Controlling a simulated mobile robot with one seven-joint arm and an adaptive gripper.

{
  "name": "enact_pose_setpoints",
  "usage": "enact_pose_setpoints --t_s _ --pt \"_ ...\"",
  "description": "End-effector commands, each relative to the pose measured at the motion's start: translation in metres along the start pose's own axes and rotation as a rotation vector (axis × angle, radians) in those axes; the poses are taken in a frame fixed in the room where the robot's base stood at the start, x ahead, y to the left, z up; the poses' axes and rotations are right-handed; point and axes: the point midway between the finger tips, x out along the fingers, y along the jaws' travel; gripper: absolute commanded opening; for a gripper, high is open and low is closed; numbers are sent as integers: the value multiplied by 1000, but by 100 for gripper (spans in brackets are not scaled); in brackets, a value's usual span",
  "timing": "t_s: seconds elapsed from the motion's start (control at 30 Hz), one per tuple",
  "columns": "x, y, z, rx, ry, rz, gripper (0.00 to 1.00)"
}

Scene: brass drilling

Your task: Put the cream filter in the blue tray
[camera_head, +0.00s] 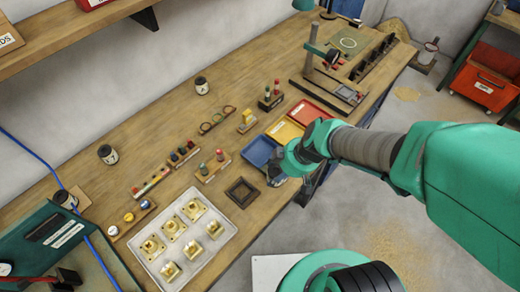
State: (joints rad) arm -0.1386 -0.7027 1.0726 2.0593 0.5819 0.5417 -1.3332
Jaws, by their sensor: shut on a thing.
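The blue tray (257,152) lies on the bench near its front edge, at the left end of a row with a yellow tray and a red tray. My gripper (279,177) is at the tray's lower right side, close to the bench edge, and partly covers that corner. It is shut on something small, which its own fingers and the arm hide. I cannot make out the cream filter's shape or colour there, and I cannot pick it out elsewhere on the bench. Whether the gripper touches the tray cannot be told.
The yellow tray (284,131) and red tray (306,112) adjoin the blue one. A small dark square tray (242,192) lies left of my gripper. Wooden racks with small parts (213,165) stand behind it. A white tray (160,264) of brass pieces is at lower left.

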Motion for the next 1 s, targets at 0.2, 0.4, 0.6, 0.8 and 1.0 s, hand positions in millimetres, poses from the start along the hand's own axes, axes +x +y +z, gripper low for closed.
enact_pose_setpoints --t_s 0.2,0.4,0.6,0.8,1.0 --pt "0 -3 7 -1 2 1 20" --pt "0 -3 7 -1 2 1 20" --pt "1 -2 6 -1 2 0 20" --pt "6 7 -4 -1 1 0 20" --pt "16 25 -22 -2 1 0 20"
